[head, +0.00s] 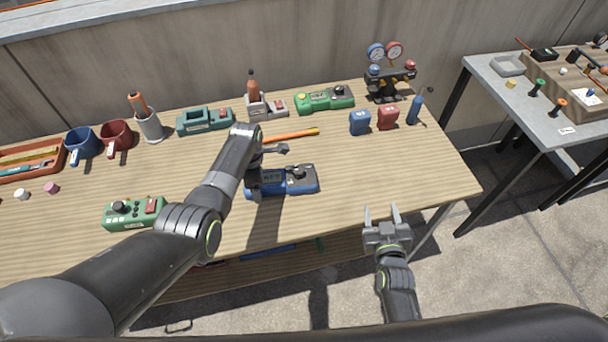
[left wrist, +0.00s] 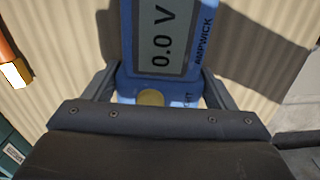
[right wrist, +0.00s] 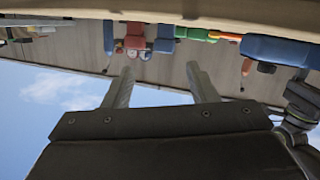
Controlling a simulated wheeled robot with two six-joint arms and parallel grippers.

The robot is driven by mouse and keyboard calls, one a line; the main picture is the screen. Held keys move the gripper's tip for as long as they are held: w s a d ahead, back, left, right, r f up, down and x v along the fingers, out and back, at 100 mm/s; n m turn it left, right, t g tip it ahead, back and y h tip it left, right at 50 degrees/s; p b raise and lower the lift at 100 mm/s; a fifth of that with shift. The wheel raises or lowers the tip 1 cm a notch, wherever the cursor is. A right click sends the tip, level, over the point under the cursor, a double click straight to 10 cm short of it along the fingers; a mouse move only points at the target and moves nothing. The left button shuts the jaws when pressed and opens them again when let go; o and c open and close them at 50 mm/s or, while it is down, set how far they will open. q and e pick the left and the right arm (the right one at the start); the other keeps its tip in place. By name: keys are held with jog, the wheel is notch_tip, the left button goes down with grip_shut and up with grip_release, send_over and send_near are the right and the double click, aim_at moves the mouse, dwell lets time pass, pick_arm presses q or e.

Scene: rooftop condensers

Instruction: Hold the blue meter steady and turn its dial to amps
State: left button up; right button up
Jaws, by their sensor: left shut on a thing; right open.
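The blue meter (head: 300,184) lies on the wooden workbench, its dark dial (head: 297,173) on the right part of its face. The dial's setting is too small to read. My right gripper (head: 381,212) is open and empty, off the bench's front edge, to the right of and nearer than the meter.
An orange-handled tool (head: 292,135) lies just behind the meter. A green meter (head: 134,212) lies to the left, another green device (head: 325,99) at the back. Blue (head: 360,122) and red (head: 388,117) blocks stand back right. The bench top (head: 400,165) right of the meter is clear.

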jog(key=s+a+f+m+g+y, duration=0.2)
jog(key=s+f+m+g, duration=0.15)
jog(key=f+m, duration=0.35)
jog(key=m+t+y, duration=0.2)
jog(key=m+y, duration=0.8)
jog(key=m, duration=1.2)
send_near(302, 174)
jog(key=s+d, duration=0.1)
jog(key=s+d+f, duration=0.1)
jog(key=s, duration=0.1)
jog(key=shift+d, duration=0.1)
jog(key=shift+w+a+r, duration=0.2)
jog(key=shift+w+r, duration=0.1)
jog(key=shift+w, duration=0.25)
jog(key=shift+w+a, duration=0.25)
jog(key=shift+w, duration=0.05)
jog(key=x, duration=1.1)
jog(key=shift+a+r, duration=0.1)
jog(key=shift+r, duration=0.05)
jog(key=shift+c, duration=0.4)
